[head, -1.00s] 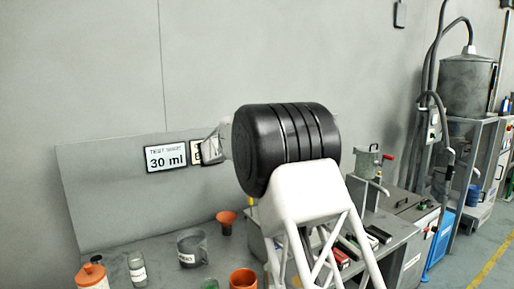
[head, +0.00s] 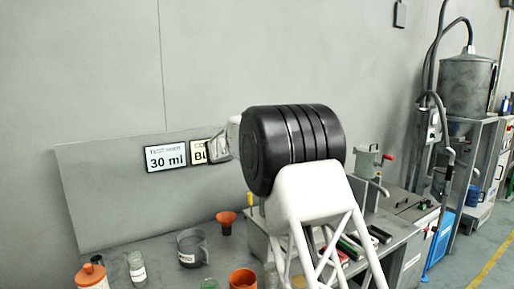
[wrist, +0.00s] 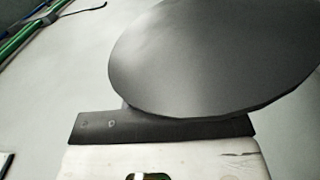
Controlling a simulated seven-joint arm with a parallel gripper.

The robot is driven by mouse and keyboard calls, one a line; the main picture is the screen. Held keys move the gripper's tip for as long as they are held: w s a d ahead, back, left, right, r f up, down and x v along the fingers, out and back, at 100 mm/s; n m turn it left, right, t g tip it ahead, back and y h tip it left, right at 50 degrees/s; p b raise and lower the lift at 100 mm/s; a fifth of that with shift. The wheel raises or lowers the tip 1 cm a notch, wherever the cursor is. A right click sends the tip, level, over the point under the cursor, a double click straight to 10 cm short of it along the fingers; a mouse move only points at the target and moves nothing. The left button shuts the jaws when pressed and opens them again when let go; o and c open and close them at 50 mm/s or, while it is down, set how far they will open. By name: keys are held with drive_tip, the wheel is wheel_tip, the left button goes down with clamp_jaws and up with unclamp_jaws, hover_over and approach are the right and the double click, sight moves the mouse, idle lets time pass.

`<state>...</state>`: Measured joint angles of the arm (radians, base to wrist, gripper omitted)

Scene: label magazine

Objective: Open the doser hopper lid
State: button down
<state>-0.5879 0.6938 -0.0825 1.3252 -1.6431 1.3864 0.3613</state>
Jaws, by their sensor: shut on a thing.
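In the wrist view a large smooth grey disc (wrist: 215,60), which looks like the hopper lid, fills the upper right. It lies against the dark bar of my gripper (wrist: 165,128), above the pale block at the bottom edge. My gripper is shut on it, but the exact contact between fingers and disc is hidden. In the head view a small grey shape (head: 218,148) shows at the end of my arm, in front of the signs. I cannot tell whether it is finger or lid. The doser itself is mostly hidden behind my arm.
The bench holds a grey jug (head: 191,248), an orange funnel (head: 226,220), an orange cup (head: 243,279) and an orange-capped bottle (head: 91,273). A grey pot with a red handle (head: 367,162) stands right of my arm. A big metal tank (head: 467,85) stands far right.

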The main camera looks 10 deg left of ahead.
drive_tip(key=shift+f, duration=0.2)
drive_tip(key=shift+s+d+r+m, duration=0.4)
drive_tip(key=shift+s+d+m, duration=0.2)
drive_tip(key=shift+s+d, duration=0.1)
drive_tip(key=c, duration=1.3)
unclamp_jaws()
drive_tip(key=shift+o, duration=0.5)
drive_tip(key=shift+r, duration=0.1)
drive_tip(key=shift+s+a, duration=0.1)
drive_tip(key=v, duration=0.7)
drive_tip(key=shift+s+a, duration=0.2)
drive_tip(key=shift+a, duration=0.05)
